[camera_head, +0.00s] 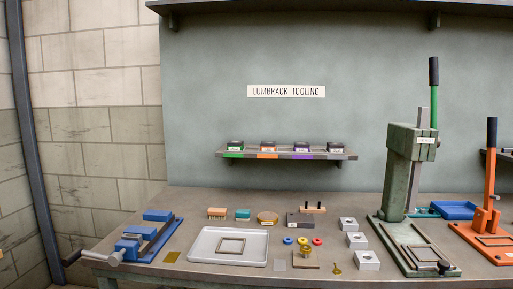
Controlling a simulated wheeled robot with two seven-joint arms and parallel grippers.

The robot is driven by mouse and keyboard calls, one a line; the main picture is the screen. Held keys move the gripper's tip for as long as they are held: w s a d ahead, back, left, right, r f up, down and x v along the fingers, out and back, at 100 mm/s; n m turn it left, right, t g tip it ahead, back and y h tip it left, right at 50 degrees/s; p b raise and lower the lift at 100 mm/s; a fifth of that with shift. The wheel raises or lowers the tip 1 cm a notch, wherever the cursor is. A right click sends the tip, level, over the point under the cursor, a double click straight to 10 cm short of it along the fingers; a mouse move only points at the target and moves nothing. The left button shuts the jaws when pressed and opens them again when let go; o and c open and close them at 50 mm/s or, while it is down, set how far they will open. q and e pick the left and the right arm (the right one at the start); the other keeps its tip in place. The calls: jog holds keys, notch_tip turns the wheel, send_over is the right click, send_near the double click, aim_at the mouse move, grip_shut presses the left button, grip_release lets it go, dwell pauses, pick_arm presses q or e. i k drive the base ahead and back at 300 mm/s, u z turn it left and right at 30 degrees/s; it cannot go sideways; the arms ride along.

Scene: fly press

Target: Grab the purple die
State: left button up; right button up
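The purple die (302,148) is a small dark-topped block with a purple band and a pale label. It sits upright on the wall shelf (287,155), third from the left, above a purple strip on the shelf edge. A green-banded die (236,146) and an orange-banded die (268,147) stand to its left, and a grey-banded die (335,148) to its right. Gaps separate them. Neither of my grippers shows in this view.
Below the shelf, the bench holds a grey tray (204,247), a blue vise (149,237), several small blocks and rings. A green lever press (409,181) rises right of the shelf, with an orange press (488,218) beyond. The space before the dies looks clear.

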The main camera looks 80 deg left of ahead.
aim_at(299, 146)
jog(key=u, duration=2.35)
